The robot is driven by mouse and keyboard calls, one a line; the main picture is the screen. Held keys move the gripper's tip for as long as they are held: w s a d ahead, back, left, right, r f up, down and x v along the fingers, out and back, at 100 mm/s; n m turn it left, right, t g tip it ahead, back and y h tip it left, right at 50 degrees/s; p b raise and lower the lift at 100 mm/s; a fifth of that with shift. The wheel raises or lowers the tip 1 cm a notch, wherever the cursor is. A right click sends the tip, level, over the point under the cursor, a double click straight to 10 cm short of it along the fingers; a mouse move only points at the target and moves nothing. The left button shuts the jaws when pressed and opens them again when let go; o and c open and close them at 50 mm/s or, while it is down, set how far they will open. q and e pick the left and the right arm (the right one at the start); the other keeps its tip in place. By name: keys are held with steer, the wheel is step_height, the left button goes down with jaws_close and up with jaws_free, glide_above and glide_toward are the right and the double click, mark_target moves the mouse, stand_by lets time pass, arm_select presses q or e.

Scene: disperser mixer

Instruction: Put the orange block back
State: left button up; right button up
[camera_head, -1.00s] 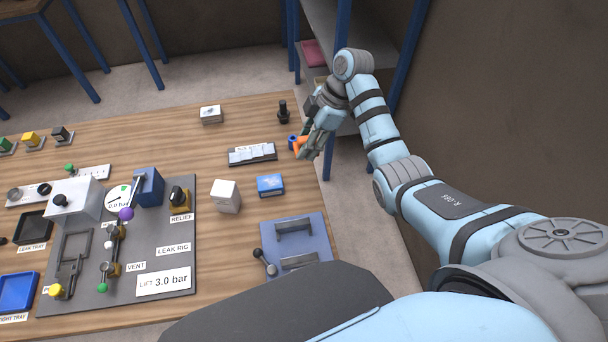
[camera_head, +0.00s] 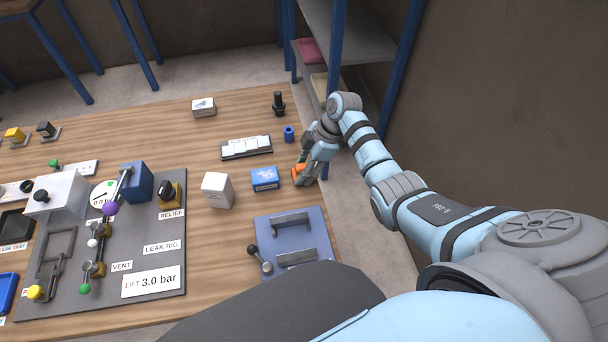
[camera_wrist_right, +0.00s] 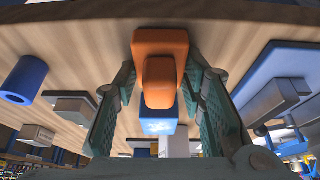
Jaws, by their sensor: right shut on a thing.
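The orange block (camera_head: 299,171) is between the fingers of my right gripper (camera_head: 304,172), low over the right edge of the wooden table. In the right wrist view the orange block (camera_wrist_right: 160,72) sits between the two green-padded fingers of the right gripper (camera_wrist_right: 160,95). The right gripper is shut on it. I cannot tell whether the block touches the tabletop. My left gripper is not in view.
A blue cylinder (camera_head: 289,133) stands just behind the right gripper. A blue box (camera_head: 264,179) and a white box (camera_head: 217,190) are to its left. A blue plate with handles (camera_head: 262,226) lies in front. A labelled tray (camera_head: 246,153) and black knob (camera_head: 279,104) are further back.

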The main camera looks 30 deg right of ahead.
steer(key=shift+r, duration=0.2)
steer(key=shift+f, duration=0.15)
steer(key=o, duration=1.3)
steer(key=shift+d+r+p, duration=0.1)
steer(key=shift+r+p, duration=0.25)
steer(key=shift+r, duration=0.05)
steer(key=v, duration=1.1)
steer(key=shift+r+p, duration=0.2)
steer(key=shift+p, duration=0.15)
